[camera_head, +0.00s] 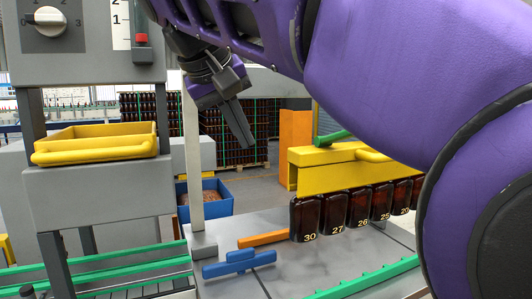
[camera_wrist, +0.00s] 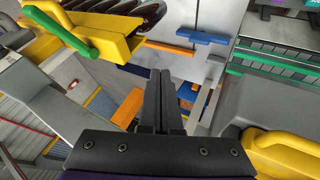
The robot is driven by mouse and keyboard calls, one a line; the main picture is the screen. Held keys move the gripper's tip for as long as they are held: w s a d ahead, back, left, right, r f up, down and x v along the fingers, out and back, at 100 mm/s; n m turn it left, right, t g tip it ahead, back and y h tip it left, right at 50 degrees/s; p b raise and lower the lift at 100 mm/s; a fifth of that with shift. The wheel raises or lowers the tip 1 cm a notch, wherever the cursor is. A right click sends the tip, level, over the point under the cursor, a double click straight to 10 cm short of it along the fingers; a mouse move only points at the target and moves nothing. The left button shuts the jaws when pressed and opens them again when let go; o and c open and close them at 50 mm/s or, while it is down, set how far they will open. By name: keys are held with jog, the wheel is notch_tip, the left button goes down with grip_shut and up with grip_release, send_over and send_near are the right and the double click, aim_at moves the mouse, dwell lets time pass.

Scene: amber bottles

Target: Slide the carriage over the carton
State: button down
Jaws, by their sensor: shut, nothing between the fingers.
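The yellow carriage (camera_head: 318,176) is at the right of the head view, with a row of numbered amber bottles (camera_head: 333,212) directly under it. It has a yellow bar handle (camera_head: 374,156) and a green lever (camera_head: 332,137). In the wrist view the carriage (camera_wrist: 112,42) and green lever (camera_wrist: 60,27) are at upper left. My gripper (camera_head: 249,146) is shut and empty, pointing down in the air to the left of the carriage and apart from it. Its closed fingers also show in the wrist view (camera_wrist: 161,72). I cannot clearly identify a carton; my arm hides the carriage's right side.
A grey table (camera_head: 235,284) bears a blue stop (camera_head: 239,263), an orange bar (camera_head: 263,239) and a green rail (camera_head: 365,278). A grey post (camera_head: 194,165) stands at its left. Further left is a yellow tray (camera_head: 95,147). A blue bin (camera_head: 207,205) and an orange cabinet (camera_head: 295,133) stand behind.

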jog(key=w+d+f+b, duration=0.2)
jog(key=w+d+f, duration=0.4)
jog(key=f, duration=0.1)
jog(key=shift+w+d+f, duration=0.25)
jog(key=shift+f, duration=0.15)
jog(key=shift+d, duration=0.1)
